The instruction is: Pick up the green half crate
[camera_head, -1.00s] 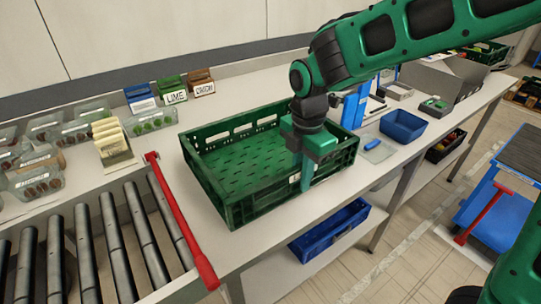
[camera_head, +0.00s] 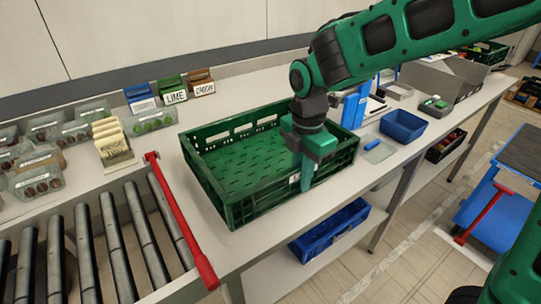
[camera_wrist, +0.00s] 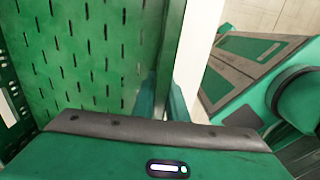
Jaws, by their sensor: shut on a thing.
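The green half crate (camera_head: 215,192) stands empty on the white table, with slotted walls and a perforated floor. My gripper (camera_head: 306,178) points down over the crate's near right wall. Its fingers are shut on that wall, one on the inner side and one on the outer side. In the wrist view the crate's floor (camera_wrist: 85,55) fills the left, and the gripped wall runs between my gripper's fingers (camera_wrist: 163,100). The crate looks level and seems to rest on the table; a small gap under it cannot be ruled out.
A red bar (camera_head: 182,222) and a roller conveyor (camera_head: 115,235) lie left of the crate. Clear packs (camera_head: 150,120) and card boxes (camera_head: 172,90) stand behind. A blue bin (camera_head: 403,126) is at right. A blue crate (camera_head: 330,230) sits on the lower shelf.

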